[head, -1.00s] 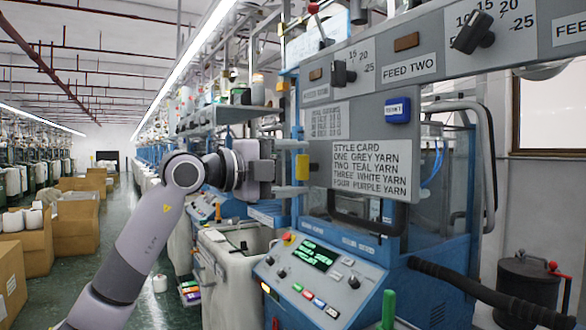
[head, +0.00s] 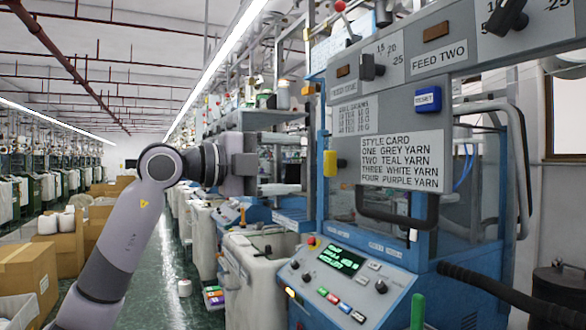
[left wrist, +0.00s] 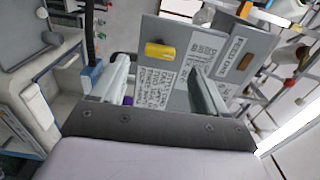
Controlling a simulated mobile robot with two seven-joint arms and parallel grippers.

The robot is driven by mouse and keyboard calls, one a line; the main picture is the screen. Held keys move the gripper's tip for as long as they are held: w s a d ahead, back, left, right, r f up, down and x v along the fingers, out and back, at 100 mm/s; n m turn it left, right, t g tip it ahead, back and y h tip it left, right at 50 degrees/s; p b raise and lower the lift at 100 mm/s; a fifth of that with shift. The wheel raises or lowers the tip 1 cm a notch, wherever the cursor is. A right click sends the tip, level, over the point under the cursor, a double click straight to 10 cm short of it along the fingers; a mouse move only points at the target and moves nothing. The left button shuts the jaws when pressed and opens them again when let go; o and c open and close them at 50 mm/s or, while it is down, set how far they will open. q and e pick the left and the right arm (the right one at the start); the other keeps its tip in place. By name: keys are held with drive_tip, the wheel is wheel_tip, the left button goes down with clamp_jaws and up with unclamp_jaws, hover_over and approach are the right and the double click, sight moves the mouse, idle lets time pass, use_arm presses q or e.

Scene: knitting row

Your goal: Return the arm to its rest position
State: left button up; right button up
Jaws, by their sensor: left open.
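My left arm comes in from the lower left of the head view. My left gripper (head: 300,164) points right, open and empty, its two fingers well apart in front of the blue and grey knitting machine (head: 390,262). In the left wrist view the open fingers (left wrist: 158,70) frame the machine's grey panel, with the style card (left wrist: 155,90) and a yellow knob (left wrist: 160,50) beyond them. I cannot tell the exact gap to the machine. The style card also shows in the head view (head: 402,163). My right gripper is out of view.
A control panel (head: 345,270) with a lit green display juts out below. A grey bin (head: 262,278) stands left of the machine. Cardboard boxes (head: 28,272) line the left side.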

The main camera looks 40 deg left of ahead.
use_arm(q)
drive_tip(key=d+f+m+h, duration=0.2)
drive_tip(key=d+f+h, duration=0.5)
drive_tip(key=d+h, duration=0.45)
drive_tip(key=a+f+n+t+y, duration=0.1)
drive_tip(key=a+f+n+y, duration=0.2)
drive_tip(key=f+n+y, duration=0.9)
drive_tip(key=a+f+n+t+y, duration=0.1)
drive_tip(key=a+f+n+y, duration=0.1)
drive_tip(key=f+n+y, duration=1.15)
drive_tip(key=s+d+f+m+g+h, duration=0.1)
drive_tip(key=s+f+g+h, duration=0.1)
drive_tip(key=s+f+g, duration=0.45)
drive_tip(key=s+d+f+g+h, duration=0.1)
drive_tip(key=s+d+f+h, duration=0.15)
drive_tip(key=f, duration=0.75)
drive_tip(key=s+d+f+m+g+h, duration=0.1)
drive_tip(key=s+d+f+g, duration=0.25)
drive_tip(key=s, duration=0.45)
drive_tip(key=s+d+f+m+g+h, duration=0.1)
drive_tip(key=s+d+f+g+h, duration=0.1)
drive_tip(key=s+f+g, duration=0.4)
drive_tip(key=w+d+f+t+h+p, duration=0.1)
drive_tip(key=w+d+f+t, duration=0.1)
drive_tip(key=w+f+t, duration=0.3)
drive_tip(key=f+t, duration=0.2)
drive_tip(key=t, duration=0.1)
drive_tip(key=shift+d+t+h, duration=0.35)
drive_tip(key=shift+t, duration=0.05)
